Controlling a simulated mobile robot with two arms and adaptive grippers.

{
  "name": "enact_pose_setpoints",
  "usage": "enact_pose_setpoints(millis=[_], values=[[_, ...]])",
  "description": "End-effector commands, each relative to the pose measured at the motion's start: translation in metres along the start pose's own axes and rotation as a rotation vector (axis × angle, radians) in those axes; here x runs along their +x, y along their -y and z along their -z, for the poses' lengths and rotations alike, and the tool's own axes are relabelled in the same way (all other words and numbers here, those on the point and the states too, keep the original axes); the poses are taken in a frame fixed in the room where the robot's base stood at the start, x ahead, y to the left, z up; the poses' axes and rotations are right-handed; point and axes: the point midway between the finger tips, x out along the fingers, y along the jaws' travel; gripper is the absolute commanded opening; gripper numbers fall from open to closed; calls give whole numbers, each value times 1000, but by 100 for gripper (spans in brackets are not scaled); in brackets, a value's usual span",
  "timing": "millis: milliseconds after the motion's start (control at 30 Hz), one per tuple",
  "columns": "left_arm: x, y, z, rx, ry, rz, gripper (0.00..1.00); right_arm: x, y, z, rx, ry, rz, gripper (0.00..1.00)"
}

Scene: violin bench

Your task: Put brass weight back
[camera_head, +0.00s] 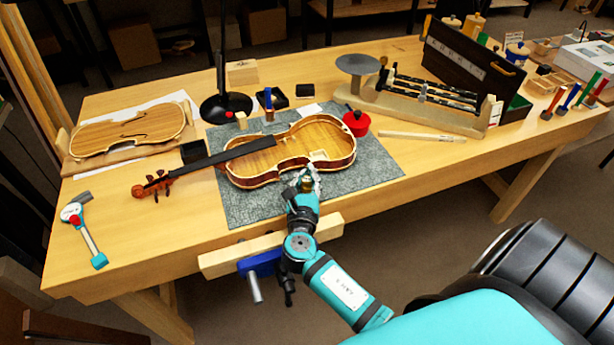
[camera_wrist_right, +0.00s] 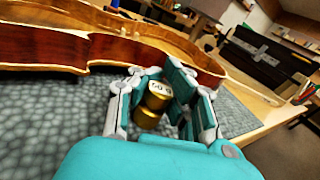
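The brass weight (camera_wrist_right: 153,100) is a small golden cylinder with a narrowed neck and a marked pale top. It sits between the fingers of my right gripper (camera_wrist_right: 157,95), which look closed on it. In the head view, the right gripper (camera_head: 306,181) is over the front part of the grey mat, close to the near edge of the open violin body (camera_head: 245,172). The brass weight shows there as a small golden spot (camera_head: 306,184), partly hidden by the fingers. My left gripper is not in view.
The mat (camera_head: 375,165) is bare right of the violin.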

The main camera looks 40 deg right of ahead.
Motion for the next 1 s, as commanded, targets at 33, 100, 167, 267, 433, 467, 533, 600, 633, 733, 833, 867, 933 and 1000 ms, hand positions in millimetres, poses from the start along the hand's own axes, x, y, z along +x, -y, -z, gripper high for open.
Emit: enact_pose_setpoints(millis=[33, 100, 167, 267, 433, 467, 533, 600, 633, 733, 833, 867, 933, 1000], values=[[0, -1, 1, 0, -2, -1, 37, 0, 0, -1, 0, 1, 0, 0], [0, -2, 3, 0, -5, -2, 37, 0, 0, -1, 0, 1, 0, 0], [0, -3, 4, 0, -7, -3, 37, 0, 0, -1, 0, 1, 0, 0], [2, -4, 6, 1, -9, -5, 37, 0, 0, 3, 0, 1, 0, 0], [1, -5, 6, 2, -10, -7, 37, 0, 0, 2, 0, 0, 0, 23], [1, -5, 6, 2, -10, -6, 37, 0, 0, 2, 0, 0, 0, 27], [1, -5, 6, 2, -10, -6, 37, 0, 0, 2, 0, 0, 0, 33], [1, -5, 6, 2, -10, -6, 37, 0, 0, 2, 0, 0, 0, 33], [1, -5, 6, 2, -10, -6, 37, 0, 0, 2, 0, 0, 0, 33], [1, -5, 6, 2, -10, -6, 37, 0, 0, 2, 0, 0, 0, 33], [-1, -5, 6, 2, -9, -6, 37, 0, 0, -2, 1, 0, 0, 33], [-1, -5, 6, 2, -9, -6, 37, -2, 0, -1, 0, -1, -1, 33], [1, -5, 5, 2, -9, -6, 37, -11, 0, 0, 0, -1, -2, 33], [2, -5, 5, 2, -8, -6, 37, -23, 0, 1, 1, -3, -1, 33]])
